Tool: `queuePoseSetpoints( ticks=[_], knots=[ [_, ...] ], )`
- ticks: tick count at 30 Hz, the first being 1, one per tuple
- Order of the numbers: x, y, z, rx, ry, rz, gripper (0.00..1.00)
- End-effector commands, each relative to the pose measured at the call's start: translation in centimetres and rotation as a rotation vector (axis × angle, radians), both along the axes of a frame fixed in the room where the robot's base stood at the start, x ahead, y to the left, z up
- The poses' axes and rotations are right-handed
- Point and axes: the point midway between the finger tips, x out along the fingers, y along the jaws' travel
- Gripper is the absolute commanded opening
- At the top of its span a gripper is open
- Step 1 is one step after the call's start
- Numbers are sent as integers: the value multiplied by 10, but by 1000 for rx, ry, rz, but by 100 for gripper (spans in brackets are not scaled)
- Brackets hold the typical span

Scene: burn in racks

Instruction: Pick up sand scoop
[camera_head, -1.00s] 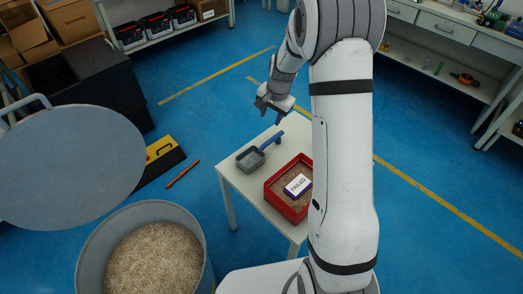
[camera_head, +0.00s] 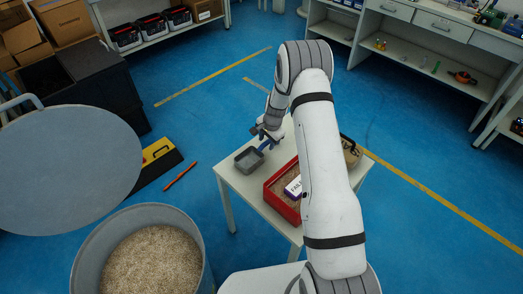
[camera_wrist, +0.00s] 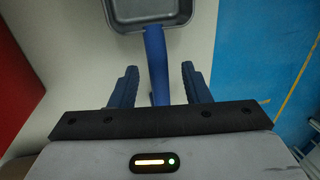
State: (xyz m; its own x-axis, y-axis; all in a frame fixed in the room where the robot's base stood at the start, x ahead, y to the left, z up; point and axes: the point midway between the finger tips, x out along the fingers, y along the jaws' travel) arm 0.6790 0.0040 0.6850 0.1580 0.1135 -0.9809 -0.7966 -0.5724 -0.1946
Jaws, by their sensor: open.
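The sand scoop has a grey square pan (camera_head: 249,159) and a blue handle (camera_head: 265,145). It lies on the small white table (camera_head: 232,176). In the wrist view the pan (camera_wrist: 150,12) is at the top, and the handle (camera_wrist: 157,65) runs down between my fingers. My gripper (camera_wrist: 159,80) is open, with one finger on each side of the handle and a visible gap on both sides. In the head view my gripper (camera_head: 266,133) is low over the handle end and partly hides it.
A red tray (camera_head: 283,206) with sand and a white-labelled block (camera_head: 293,187) stands beside the scoop. A brown item (camera_head: 350,152) is on the table behind my arm. A large grey bin of grains (camera_head: 88,262) stands at the lower left. Blue floor surrounds the table.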

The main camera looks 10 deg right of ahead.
Motion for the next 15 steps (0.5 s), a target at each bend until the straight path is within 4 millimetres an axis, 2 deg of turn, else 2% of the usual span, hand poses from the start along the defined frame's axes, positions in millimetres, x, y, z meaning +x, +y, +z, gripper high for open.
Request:
queuePoseSetpoints(
  ticks=[3,6,13,15],
  knots=[
    [2,2,-15,0,1,0,43],
    [3,3,-20,1,0,1,43],
    [3,3,-21,0,0,1,43],
    [3,4,-21,0,0,2,37]
  ],
)
